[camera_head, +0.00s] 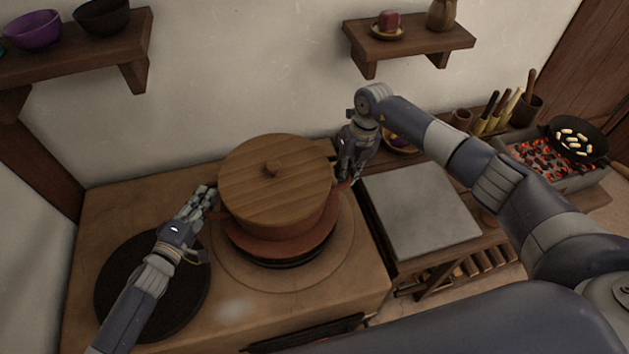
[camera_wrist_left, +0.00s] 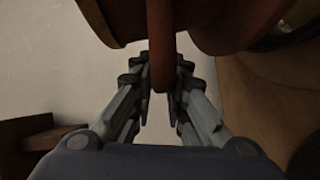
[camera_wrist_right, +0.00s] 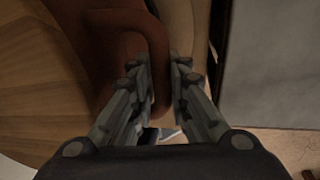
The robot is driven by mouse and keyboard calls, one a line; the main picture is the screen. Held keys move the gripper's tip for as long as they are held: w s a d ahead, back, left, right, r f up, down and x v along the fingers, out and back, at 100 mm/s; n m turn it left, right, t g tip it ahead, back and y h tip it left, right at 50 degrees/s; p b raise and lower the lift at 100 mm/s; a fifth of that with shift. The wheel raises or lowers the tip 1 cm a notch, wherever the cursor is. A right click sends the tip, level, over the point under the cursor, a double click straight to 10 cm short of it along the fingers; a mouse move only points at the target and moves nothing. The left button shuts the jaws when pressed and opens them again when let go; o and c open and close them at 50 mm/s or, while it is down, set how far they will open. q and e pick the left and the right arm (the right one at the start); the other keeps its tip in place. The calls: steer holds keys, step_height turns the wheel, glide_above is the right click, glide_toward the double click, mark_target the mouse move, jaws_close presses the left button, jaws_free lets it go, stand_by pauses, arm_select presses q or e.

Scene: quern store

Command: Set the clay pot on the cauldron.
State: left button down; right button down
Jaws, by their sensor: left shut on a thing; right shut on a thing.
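The reddish-brown clay pot (camera_head: 290,232) with a round wooden lid (camera_head: 275,180) is upright over the stove's round opening. A dark rim below it, probably the cauldron (camera_head: 285,262), shows only as a thin strip; the pot hides the rest. I cannot tell whether the pot touches it. My left gripper (camera_head: 207,197) is shut on the pot's left handle, a loop (camera_wrist_left: 161,55) between its fingers in the left wrist view. My right gripper (camera_head: 346,176) is shut on the opposite handle (camera_wrist_right: 158,70), seen in the right wrist view.
A black round disc (camera_head: 150,285) lies on the clay stove top (camera_head: 350,285) under my left forearm. A grey slab (camera_head: 420,210) is on the right. Further right are a utensil row (camera_head: 490,115) and a pan (camera_head: 577,140) over glowing coals. Wall shelves are above.

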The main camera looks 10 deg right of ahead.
arm_select(q)
steer(key=shift+w+a+r, duration=0.15)
steer(key=shift+w+a, duration=0.05)
steer(key=shift+a, duration=0.1)
